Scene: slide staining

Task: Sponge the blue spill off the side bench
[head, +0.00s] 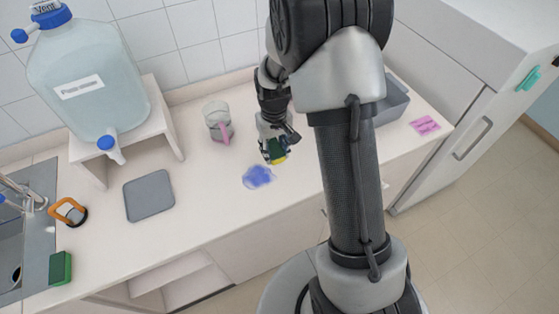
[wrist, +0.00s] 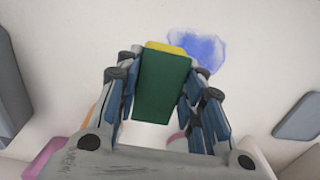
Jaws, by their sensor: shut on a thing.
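The blue spill (head: 258,176) is an irregular patch on the white side bench (head: 215,205), near its front middle. It also shows at the top of the wrist view (wrist: 200,48). My gripper (head: 272,148) is shut on a green and yellow sponge (head: 277,151), just behind and to the right of the spill in the head view. In the wrist view my gripper (wrist: 158,95) has a finger on each side of the sponge (wrist: 160,88), whose yellow edge overlaps the near edge of the spill. I cannot tell whether the sponge touches the bench.
A mug with a pink handle (head: 217,122) stands behind the spill. A grey mat (head: 149,197) lies to the left, below a large water carboy (head: 88,78) on a stand. Another green block (head: 60,268) lies by the sink. A grey tray (head: 392,103) and pink item (head: 425,125) are right.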

